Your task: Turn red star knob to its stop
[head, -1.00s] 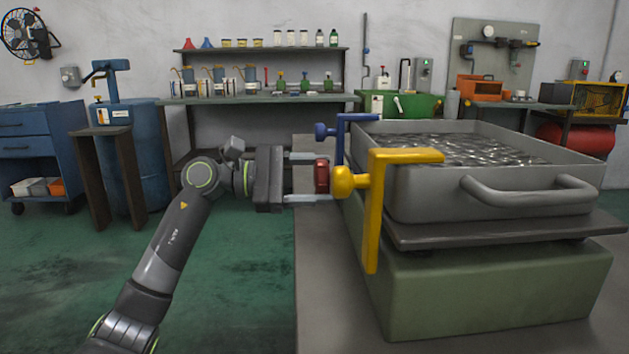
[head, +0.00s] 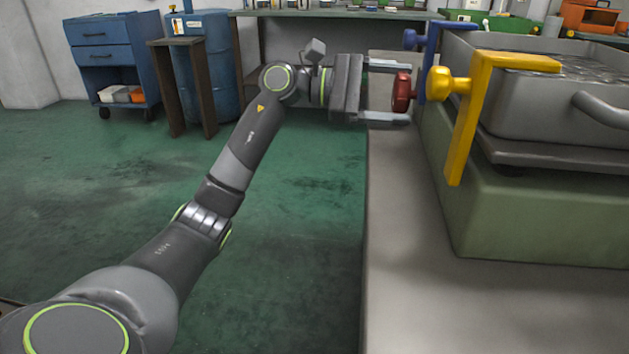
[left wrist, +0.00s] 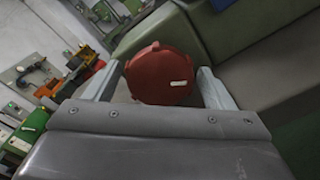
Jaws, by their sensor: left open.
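The red star knob (head: 402,92) sits on the left side of the green machine block (head: 530,210), between the blue clamp and the yellow clamp. In the left wrist view the knob (left wrist: 160,74) shows face on, with a small pale mark right of its centre. My left gripper (head: 402,93) is open, with one finger on either side of the knob. In the left wrist view the fingers flank the knob, with a narrow gap on the left; contact on the right cannot be told. My right gripper is not in view.
A yellow clamp (head: 480,95) stands close to the right of the knob, and a blue clamp (head: 430,40) behind it. A grey tray (head: 530,110) with a handle rests above the block. Green floor (head: 290,250) lies open at the left.

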